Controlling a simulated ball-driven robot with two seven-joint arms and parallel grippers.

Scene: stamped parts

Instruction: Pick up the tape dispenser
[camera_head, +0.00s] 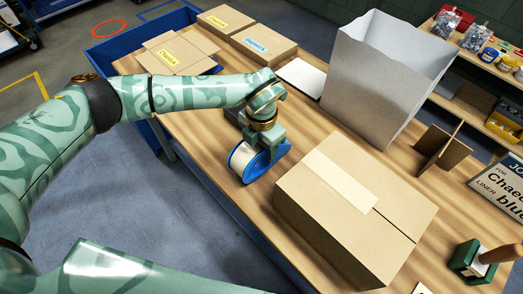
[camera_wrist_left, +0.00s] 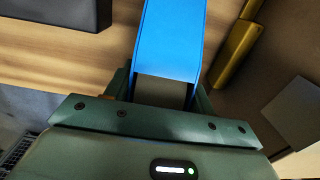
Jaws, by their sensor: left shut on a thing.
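The tape dispenser (camera_head: 259,171) is blue with a pale roll of tape. It is at the near left edge of the wooden table, left of the large closed carton. My left gripper (camera_head: 268,141) comes down on it from above and is shut on it. In the left wrist view the blue body of the dispenser (camera_wrist_left: 171,40) runs up from between the fingers (camera_wrist_left: 160,92). I cannot tell whether its base touches the table. My right gripper is not in view.
A large closed carton (camera_head: 323,231) stands close to the right of the dispenser. A tall open grey-white container (camera_head: 371,83), a cardboard divider (camera_head: 440,148) and a wooden-handled stamp (camera_head: 480,258) stand farther right. Flat cartons (camera_head: 263,45) lie at the back. The wooden table (camera_head: 205,142) is bare left of the dispenser.

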